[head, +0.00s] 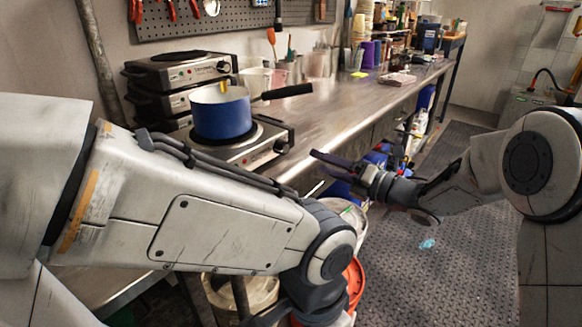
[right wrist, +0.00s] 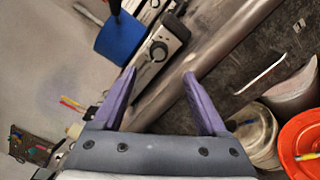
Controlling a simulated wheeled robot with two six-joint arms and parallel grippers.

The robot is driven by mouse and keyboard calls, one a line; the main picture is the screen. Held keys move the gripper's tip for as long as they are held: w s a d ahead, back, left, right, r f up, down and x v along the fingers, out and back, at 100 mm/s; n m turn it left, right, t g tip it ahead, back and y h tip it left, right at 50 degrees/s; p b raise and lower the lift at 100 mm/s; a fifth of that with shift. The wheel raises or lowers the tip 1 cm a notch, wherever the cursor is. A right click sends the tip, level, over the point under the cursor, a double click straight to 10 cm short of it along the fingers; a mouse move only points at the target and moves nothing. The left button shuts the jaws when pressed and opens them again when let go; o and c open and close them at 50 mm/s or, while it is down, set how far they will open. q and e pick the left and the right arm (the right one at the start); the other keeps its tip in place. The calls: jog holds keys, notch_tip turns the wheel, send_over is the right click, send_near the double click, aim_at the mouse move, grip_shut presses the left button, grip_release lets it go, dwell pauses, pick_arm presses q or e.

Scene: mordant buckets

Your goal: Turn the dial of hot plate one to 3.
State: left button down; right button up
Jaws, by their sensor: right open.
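A hot plate (head: 258,148) with a dial (head: 280,146) on its front stands at the bench edge; its number and dial setting are too small to read. A blue pot (head: 222,116) with a black handle sits on it. My right gripper (head: 322,163) is open and empty, to the right of the hot plate and a little lower. In the right wrist view, its purple fingers (right wrist: 160,73) are apart, with the dial (right wrist: 159,51) beyond the gap between their tips, not touched. My left arm crosses the foreground; its gripper is out of view.
More hot plates (head: 168,72) are stacked behind the pot. Buckets, one with an orange rim (right wrist: 301,140), stand on the floor below. The pot's handle (head: 288,92) sticks out rightward.

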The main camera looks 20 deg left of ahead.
aim_at(286, 149)
jog(key=p+x, duration=0.1)
jog(key=x, duration=0.9)
jog(key=shift+a, duration=0.15)
grip_shut()
